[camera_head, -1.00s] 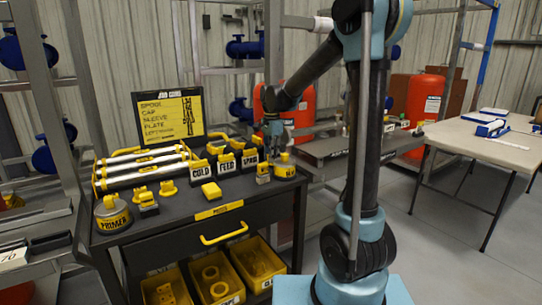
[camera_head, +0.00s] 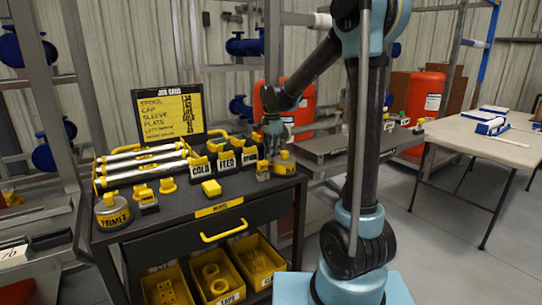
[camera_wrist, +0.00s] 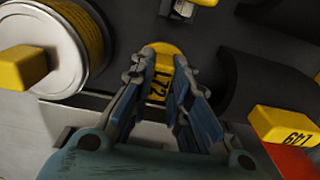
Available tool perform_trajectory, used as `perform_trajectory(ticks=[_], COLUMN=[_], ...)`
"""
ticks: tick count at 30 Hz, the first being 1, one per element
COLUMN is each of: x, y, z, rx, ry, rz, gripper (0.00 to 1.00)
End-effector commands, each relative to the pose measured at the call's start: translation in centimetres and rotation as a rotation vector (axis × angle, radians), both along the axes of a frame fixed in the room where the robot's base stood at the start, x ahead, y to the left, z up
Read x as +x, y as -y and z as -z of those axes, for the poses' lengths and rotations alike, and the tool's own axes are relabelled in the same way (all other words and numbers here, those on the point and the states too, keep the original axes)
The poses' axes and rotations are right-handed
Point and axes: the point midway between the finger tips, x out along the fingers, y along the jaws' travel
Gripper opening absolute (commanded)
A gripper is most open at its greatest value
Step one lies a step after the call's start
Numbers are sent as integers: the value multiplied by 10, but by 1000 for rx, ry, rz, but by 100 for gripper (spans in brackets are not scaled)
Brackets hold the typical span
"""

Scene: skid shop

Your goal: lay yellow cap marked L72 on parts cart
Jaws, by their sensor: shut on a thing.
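The yellow cap marked L72 (camera_wrist: 160,78) is between the fingers of my gripper (camera_wrist: 165,92) in the wrist view. Its marked block is gripped, and a round yellow part shows beyond it. In the head view my gripper (camera_head: 272,132) is low over the back right of a black cart (camera_head: 170,222), beside the small black labelled holders. The cap cannot be made out there. The cart has a yellow front label (camera_head: 219,206), too small to read surely. I cannot tell whether the cap touches a surface.
A round tin (camera_wrist: 62,48) is close left of the gripper in the wrist view; a yellow block marked L49 (camera_wrist: 284,125) is at right. On the cart stand a PRIMER tin (camera_head: 112,212), a sign board (camera_head: 170,112) and several yellow pieces. Open black top shows near its front.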

Motion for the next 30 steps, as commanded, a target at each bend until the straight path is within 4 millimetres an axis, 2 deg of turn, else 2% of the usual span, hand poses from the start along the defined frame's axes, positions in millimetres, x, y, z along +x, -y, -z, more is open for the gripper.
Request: perform_trajectory(ticks=[4,5,7,8,15,16,26,30], x=[0,0,0,0,0,0,0,0], y=[0,0,0,0,0,0,0,0], z=[0,0,0,0,0,0,-1,-7], rx=[0,0,0,0,0,0,0,0], ry=[0,0,0,0,0,0,0,0], rz=[0,0,0,0,0,0,0,0], gripper=[0,21,37,40,40,33,33,33])
